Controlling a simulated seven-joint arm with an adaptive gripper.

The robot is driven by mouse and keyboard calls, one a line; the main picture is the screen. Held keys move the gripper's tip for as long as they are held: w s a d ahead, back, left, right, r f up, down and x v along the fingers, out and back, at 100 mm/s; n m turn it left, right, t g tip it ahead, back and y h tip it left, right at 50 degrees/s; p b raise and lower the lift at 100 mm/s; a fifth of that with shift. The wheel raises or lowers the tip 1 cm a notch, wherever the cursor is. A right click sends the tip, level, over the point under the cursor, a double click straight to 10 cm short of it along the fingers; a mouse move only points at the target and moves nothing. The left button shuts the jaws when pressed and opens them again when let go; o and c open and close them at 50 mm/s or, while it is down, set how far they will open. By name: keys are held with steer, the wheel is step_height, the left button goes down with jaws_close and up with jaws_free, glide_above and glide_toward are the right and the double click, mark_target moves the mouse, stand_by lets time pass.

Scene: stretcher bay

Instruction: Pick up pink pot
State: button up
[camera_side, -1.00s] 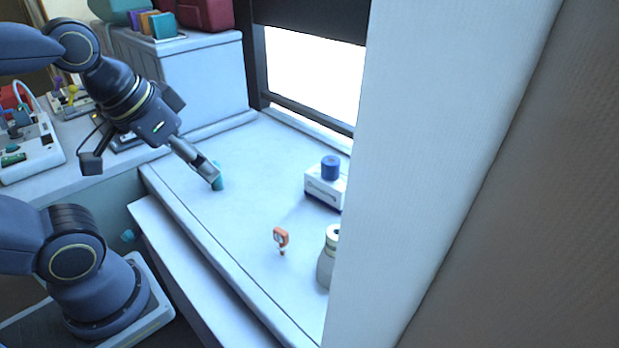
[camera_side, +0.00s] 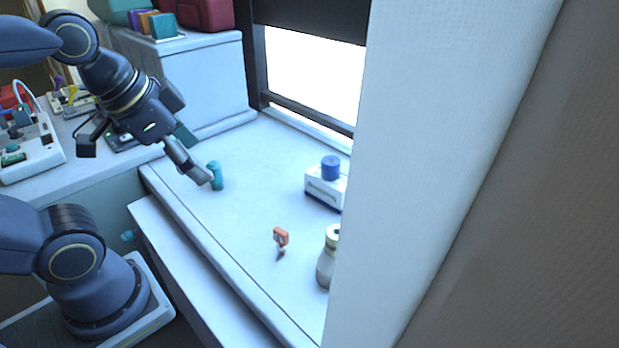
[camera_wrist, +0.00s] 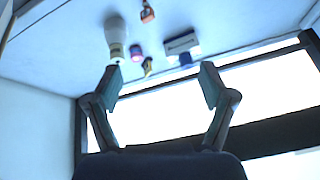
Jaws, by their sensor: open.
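A small pink, round-looking thing with a bluish part (camera_wrist: 136,51) is beside the white bottle in the wrist view; it looks like the pink pot. I cannot make it out in the side view, where the pale wall panel hides part of the counter. The pink thing lies well beyond the fingertips.
The counter (camera_side: 240,215) holds a white box with a blue cap (camera_side: 325,185), an orange-and-white item (camera_side: 281,238) and a bottle (camera_side: 327,262). A pale wall panel (camera_side: 430,150) blocks the right side. A window (camera_side: 312,80) is behind. The middle counter is mostly clear.

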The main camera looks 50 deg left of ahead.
steer(key=w+d+r+m, duration=0.3)
steer(key=w+r+m, duration=0.6)
steer(key=w+m, duration=0.45)
steer(key=m+g, duration=0.6)
steer(key=m, duration=0.7)
glide_above(375, 228)
step_height(375, 228, down, 22)
steer(key=shift+n, duration=0.25)
step_height(375, 228, down, 9)
steer(key=shift+a, duration=0.15)
step_height(375, 228, down, 6)
steer(key=shift+w+f, duration=0.1)
steer(key=shift+f, duration=0.15)
steer(key=shift+c, duration=0.2)
